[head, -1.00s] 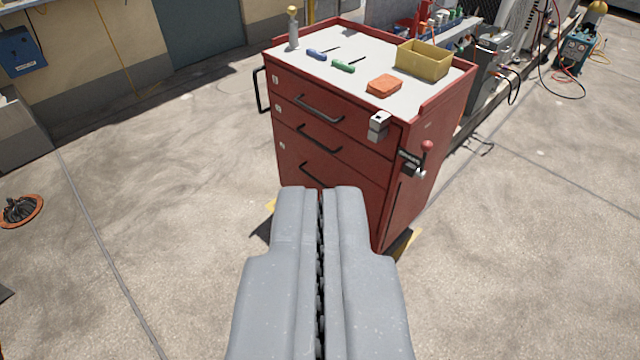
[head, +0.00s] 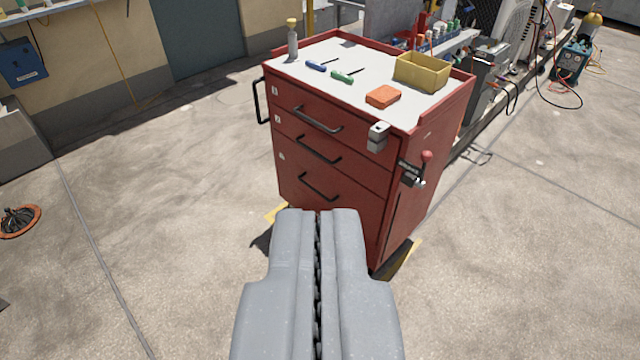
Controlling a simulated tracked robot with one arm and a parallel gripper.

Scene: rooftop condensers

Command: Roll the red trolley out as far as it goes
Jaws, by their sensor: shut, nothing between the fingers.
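The red trolley (head: 345,177) is a drawer cabinet standing upright in the middle of the head view. Its front has several black bar handles, one above another. A lever with a red knob (head: 426,156) sits on its right side near the front corner. A black push handle (head: 261,102) is on its left side. My gripper (head: 317,212) is shut and empty, in front of the trolley's lower front. I cannot tell whether its tips touch the trolley. It hides part of the lower front and the floor below.
On the trolley's top are a yellow bin (head: 422,72), an orange block (head: 383,96), two screwdrivers and a bottle (head: 292,38). Equipment and hoses stand behind at right. A cable coil (head: 18,220) lies at left.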

